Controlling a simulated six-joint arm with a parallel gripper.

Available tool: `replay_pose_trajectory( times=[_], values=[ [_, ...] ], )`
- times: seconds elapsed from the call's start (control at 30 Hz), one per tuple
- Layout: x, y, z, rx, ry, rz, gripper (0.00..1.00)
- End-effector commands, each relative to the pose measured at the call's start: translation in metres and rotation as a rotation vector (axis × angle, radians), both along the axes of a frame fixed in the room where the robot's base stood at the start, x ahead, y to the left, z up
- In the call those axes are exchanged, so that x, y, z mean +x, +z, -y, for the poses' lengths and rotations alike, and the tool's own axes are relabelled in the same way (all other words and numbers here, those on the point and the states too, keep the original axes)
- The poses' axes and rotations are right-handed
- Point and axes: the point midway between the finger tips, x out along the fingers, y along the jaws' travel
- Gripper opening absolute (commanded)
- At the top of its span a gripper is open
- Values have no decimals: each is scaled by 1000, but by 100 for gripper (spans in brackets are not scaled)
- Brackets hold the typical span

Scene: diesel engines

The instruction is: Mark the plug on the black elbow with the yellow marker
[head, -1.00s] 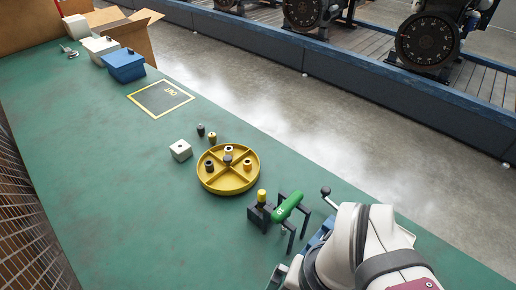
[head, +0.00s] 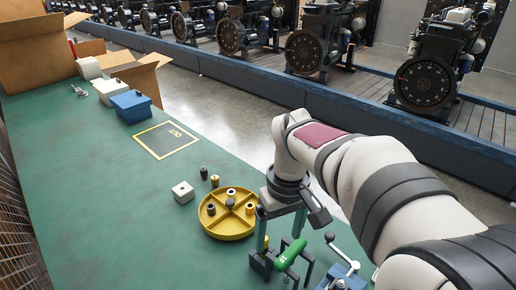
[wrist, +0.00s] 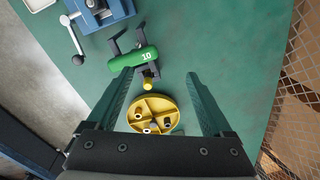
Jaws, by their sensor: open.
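The yellow marker shows as a yellow cap (wrist: 148,84) upright in a black holder (head: 261,263) beside a green cylinder (head: 290,254) on a dark stand. My gripper (wrist: 160,73) is open and empty above it; in the wrist view the cap lies between the two fingers. The round yellow tray (head: 226,231) has divided compartments with several small black and brass-coloured fittings, including a black one (head: 211,209). I cannot tell which is the black elbow, or make out its plug.
A white block (head: 183,192), a black fitting (head: 204,172) and a brass-coloured one (head: 214,181) stand near the tray. A blue vise-like device (head: 343,277) with a lever is right of the stand. The OUT square (head: 166,140) is empty. Boxes stand farther back.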

Motion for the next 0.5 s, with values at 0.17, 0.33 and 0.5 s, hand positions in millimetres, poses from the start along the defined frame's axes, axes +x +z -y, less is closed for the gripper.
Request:
replay_pose_trajectory(
  times=[0.17,0.33,0.5],
  values=[
    [80,-31,-19,-40,345,19,85],
    [93,-43,-22,-47,412,25,85],
    [91,-65,-21,-45,409,21,85]
  ],
)
